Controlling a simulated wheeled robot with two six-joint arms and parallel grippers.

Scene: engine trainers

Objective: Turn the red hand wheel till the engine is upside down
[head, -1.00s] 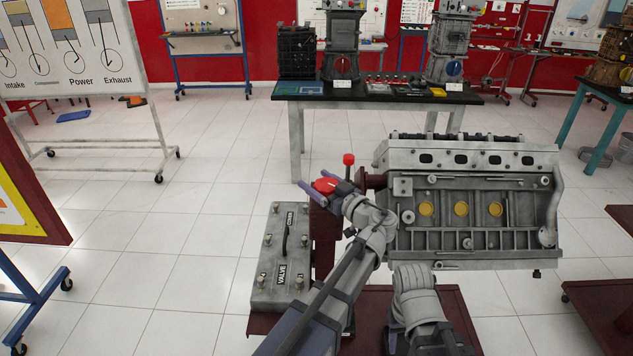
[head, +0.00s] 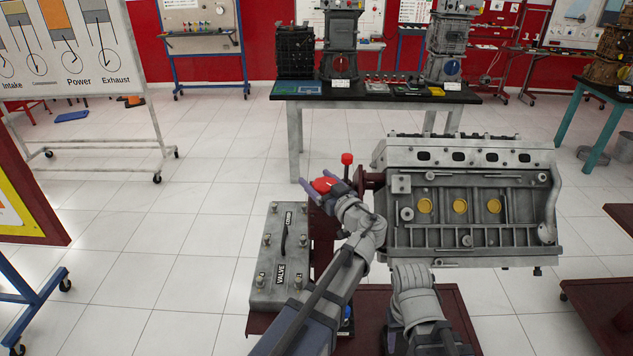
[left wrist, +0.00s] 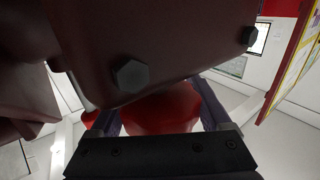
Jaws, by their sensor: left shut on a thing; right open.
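The engine (head: 470,222) is a grey block on a dark red stand, its long side with round yellow plugs facing me and its ported edge on top. The red hand wheel (head: 323,184) is at the left end of the stand. My left gripper (head: 320,187) is shut on it. In the left wrist view the red wheel (left wrist: 160,112) sits between the two fingers, partly hidden by a dark red bolted housing (left wrist: 150,50). My right arm is in front of the engine's lower edge; its gripper fingers are hidden.
A grey valve cover (head: 280,262) lies left of the stand. A red knob on a short post (head: 347,160) stands beside the wheel. A table (head: 380,93) with engine parts is behind. Open tiled floor lies left of the stand.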

